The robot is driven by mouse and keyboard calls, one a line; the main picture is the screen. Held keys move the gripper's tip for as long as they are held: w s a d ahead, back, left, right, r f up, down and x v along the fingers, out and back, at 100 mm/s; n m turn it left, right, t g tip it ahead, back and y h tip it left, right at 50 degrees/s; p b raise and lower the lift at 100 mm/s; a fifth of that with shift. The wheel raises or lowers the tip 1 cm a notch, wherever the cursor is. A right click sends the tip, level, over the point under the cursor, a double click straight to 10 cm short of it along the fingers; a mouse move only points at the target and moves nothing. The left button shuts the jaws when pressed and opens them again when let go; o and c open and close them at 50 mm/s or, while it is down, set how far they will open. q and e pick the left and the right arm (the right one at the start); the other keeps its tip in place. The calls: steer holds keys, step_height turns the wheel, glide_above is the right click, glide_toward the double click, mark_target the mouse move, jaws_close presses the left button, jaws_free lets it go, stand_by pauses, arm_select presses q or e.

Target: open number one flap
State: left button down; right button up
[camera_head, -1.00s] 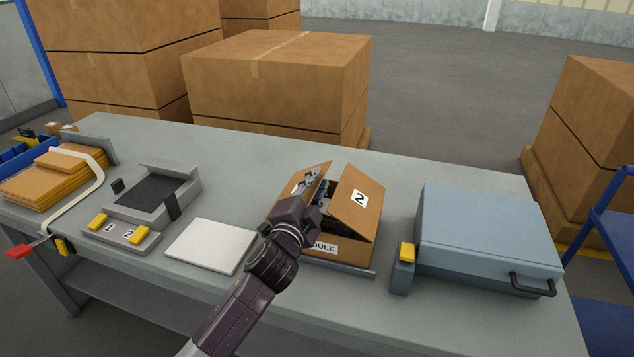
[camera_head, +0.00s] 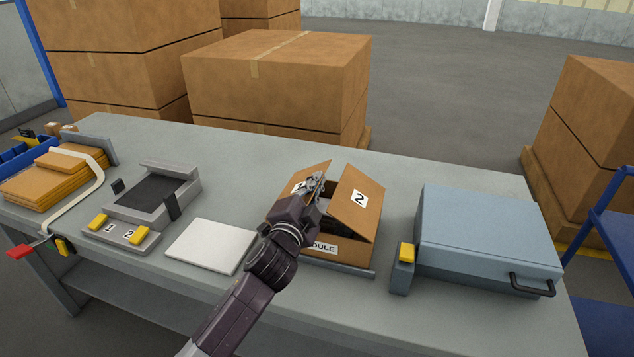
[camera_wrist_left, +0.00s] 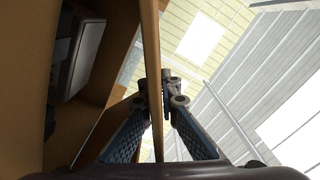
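An open cardboard box (camera_head: 353,248) stands on the table, with a label ending in "DULE" on its front. Its number one flap (camera_head: 310,174) stands tilted up on the left, its label partly hidden by my gripper. The number two flap (camera_head: 358,203) is tilted up on the right. My right gripper is not in view.
A grey case (camera_head: 488,235) with a black handle and a yellow-topped block stand right of the box. A white pad (camera_head: 210,245), a grey tray fixture (camera_head: 150,195) and stacked brown packs (camera_head: 55,178) lie to the left. The table behind the box is clear.

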arm_select(q)
steer(key=shift+w+a+r+n+p, duration=0.1)
steer(key=shift+a+r+n+p, duration=0.25)
steer(key=shift+r+n+p, duration=0.25)
steer(key=shift+w+a+r+n+p, duration=0.1)
steer(key=shift+a+r+n+p, duration=0.2)
steer(key=shift+r+n+p, duration=0.25)
steer(key=a+r+n+p, duration=0.1)
steer(key=a+n, duration=0.1)
steer(key=w+a+r+n+p, duration=0.1)
steer(key=n+p, duration=0.1)
steer(key=n, duration=0.1)
steer(key=w+a+n+p, duration=0.1)
steer(key=a+n, duration=0.1)
steer(key=shift+a+r+p, duration=0.35)
steer(key=shift+r, duration=0.05)
steer(key=shift+w+a+f+n+p, duration=0.1)
steer(key=shift+w+a+n+p, duration=0.15)
steer(key=shift+a+n, duration=0.85)
steer(key=shift+w+a+f+n+p, duration=0.1)
steer(key=shift+w+a+n, duration=0.2)
steer(key=shift+a+n, duration=0.75)
steer(key=shift+d+n, duration=0.15)
steer(key=shift+n, duration=0.15)
steer(key=c, duration=2.2)
jaws_free()
